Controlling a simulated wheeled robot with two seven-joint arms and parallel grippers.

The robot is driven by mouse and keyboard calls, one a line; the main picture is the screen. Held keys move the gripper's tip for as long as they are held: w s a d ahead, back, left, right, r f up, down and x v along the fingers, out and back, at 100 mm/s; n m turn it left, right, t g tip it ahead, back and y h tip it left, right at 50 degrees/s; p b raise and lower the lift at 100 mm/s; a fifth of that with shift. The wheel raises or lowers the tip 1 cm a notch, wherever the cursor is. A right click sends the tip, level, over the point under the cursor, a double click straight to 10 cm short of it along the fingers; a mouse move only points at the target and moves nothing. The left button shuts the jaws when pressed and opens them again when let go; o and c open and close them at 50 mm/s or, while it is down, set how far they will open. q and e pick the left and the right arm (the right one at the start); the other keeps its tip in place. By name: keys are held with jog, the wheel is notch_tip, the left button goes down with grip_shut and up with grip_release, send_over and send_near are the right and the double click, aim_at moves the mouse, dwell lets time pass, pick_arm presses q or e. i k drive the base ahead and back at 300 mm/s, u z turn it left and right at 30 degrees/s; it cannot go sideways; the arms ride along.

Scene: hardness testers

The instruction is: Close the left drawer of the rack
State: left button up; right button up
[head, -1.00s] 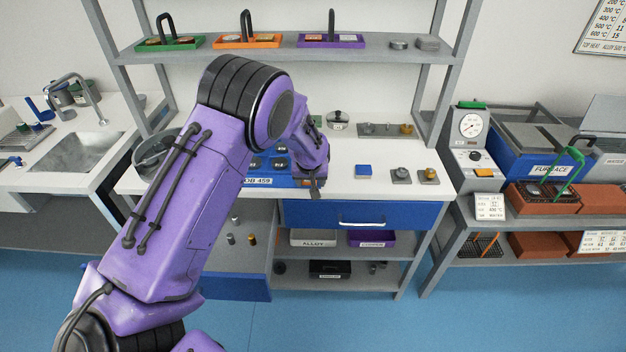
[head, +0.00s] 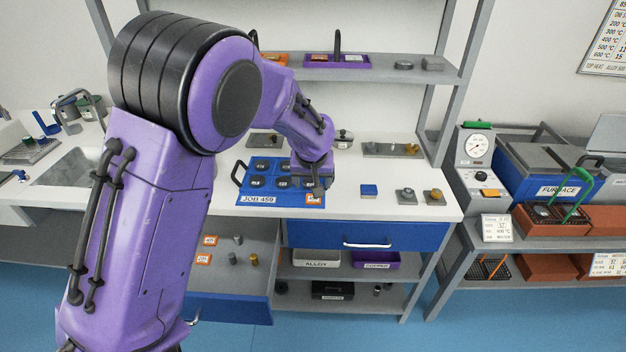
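The left drawer of the rack is pulled out. Its blue front (head: 232,308) stands low in front of the bench, and its grey inside (head: 222,274) holds small metal pieces and orange tags. The right drawer (head: 367,235) is blue with a pale handle and sits flush under the bench top. My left arm comes in from the left and hides the drawer's left part. My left gripper (head: 316,190) is above the front right corner of a blue JOB 459 tray (head: 285,199), apart from the drawer. Its fingers are too small to read. My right gripper is not in view.
Bins (head: 318,257) stand on shelves below the right drawer. A furnace table stands right, a sink left. Blue floor is free in front.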

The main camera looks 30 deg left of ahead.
aim_at(241, 292)
jog(key=u, duration=2.5)
